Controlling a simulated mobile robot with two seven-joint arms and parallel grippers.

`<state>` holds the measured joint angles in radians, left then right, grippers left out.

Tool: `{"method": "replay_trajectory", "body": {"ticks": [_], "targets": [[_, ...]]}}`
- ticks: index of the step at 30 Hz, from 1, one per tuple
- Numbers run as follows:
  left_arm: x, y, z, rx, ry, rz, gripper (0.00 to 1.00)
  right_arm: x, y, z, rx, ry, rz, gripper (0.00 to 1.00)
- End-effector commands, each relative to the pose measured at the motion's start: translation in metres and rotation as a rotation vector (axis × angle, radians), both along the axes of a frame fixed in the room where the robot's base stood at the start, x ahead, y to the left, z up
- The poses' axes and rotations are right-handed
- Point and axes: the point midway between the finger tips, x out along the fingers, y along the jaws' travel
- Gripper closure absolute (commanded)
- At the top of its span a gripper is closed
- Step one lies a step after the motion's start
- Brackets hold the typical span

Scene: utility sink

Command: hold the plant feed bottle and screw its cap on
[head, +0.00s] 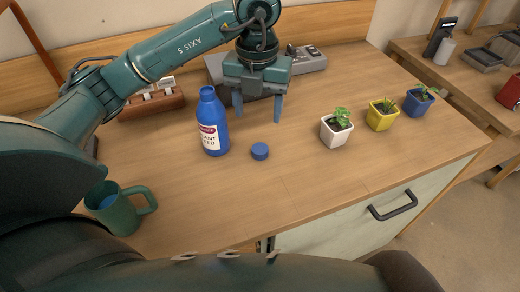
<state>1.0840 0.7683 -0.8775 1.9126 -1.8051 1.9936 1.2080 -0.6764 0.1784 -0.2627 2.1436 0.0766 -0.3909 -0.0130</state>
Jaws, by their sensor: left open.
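The blue plant feed bottle (212,124) stands upright on the wooden counter, with a white and red label facing me. Its cap looks to be the small blue round piece (260,151) lying on the counter to the right of the bottle, apart from it. My left gripper (257,112) points down above the counter, just behind the cap and to the right of the bottle. Its two fingers are spread apart with nothing between them. My right gripper is not in the picture.
A green mug (118,207) stands at the front left. Potted plants in white (336,130), yellow (381,115) and blue (418,103) pots stand to the right. A brown wooden holder (152,103) and a grey box (308,58) are at the back. The middle front of the counter is clear.

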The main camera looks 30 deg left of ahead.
Motion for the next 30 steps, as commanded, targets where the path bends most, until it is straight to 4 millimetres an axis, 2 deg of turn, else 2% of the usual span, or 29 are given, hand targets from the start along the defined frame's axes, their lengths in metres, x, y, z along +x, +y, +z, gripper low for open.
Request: {"method": "replay_trajectory", "body": {"ticks": [3, 7, 11, 22, 30], "targets": [[-0.001, 0.0, -0.025, 0.0, 0.004, 0.0, 0.41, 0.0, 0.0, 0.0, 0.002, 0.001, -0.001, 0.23], [0.0, 0.0, -0.044, 0.0, 0.002, 0.0, 0.41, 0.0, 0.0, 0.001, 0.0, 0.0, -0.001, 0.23], [0.0, 0.0, -0.052, -0.001, 0.0, 0.0, 0.41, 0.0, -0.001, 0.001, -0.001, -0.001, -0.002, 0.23], [-0.001, -0.001, -0.057, 0.0, 0.002, -0.001, 0.41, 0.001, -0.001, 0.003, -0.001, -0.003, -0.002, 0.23], [-0.002, -0.006, -0.095, -0.001, 0.004, -0.001, 0.41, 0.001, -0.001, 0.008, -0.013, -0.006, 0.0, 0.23]]}}
